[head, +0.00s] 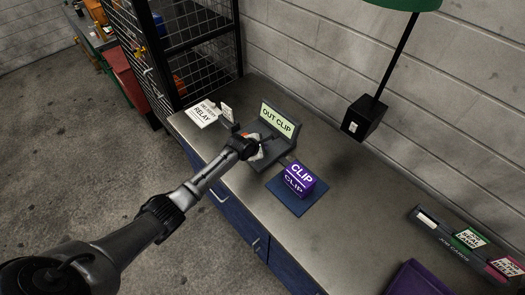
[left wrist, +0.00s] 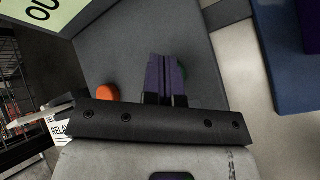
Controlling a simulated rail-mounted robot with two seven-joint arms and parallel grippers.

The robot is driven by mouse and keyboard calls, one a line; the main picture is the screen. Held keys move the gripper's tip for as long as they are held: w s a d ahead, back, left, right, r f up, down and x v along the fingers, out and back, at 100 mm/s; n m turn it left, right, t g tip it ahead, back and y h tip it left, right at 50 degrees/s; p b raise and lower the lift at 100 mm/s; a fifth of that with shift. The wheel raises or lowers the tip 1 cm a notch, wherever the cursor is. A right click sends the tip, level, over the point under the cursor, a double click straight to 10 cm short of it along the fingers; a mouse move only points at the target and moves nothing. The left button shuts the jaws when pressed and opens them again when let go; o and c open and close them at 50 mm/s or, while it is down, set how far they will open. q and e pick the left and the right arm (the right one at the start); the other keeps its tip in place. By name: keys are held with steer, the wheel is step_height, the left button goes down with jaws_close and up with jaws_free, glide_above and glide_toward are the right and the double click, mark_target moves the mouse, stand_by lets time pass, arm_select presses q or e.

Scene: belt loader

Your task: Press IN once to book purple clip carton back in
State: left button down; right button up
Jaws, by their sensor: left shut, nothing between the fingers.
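The purple carton (head: 300,179) marked CLIP sits on a blue mat (head: 286,201) on the bench. A dark grey console (head: 281,152) stands left of it, its screen (head: 277,118) reading OUT CLIP. My left gripper (head: 253,147) is over the console. In the left wrist view its shut, empty fingers (left wrist: 167,78) point at the console's face (left wrist: 125,42). An orange button (left wrist: 107,93) shows left of the fingers. A green button (left wrist: 184,74) is partly hidden behind them. I cannot tell whether the fingertips touch it. No button labels are readable. My right gripper is not in view.
A RELAY card (head: 203,113) lies at the bench's left end, beside a black mesh cage (head: 190,45). A green lamp with a black base (head: 364,118) stands at the back. A card rack (head: 440,233) and a purple tray (head: 411,280) are at right.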

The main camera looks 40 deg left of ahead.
arm_select(q)
steer(key=shift+f, duration=0.2)
stand_by(0.6)
steer(key=shift+f, duration=0.35)
stand_by(0.4)
steer(key=shift+r+p, duration=1)
steer(key=shift+p, duration=0.1)
step_height(320, 180, up, 5)
steer(key=p, duration=0.6)
stand_by(0.8)
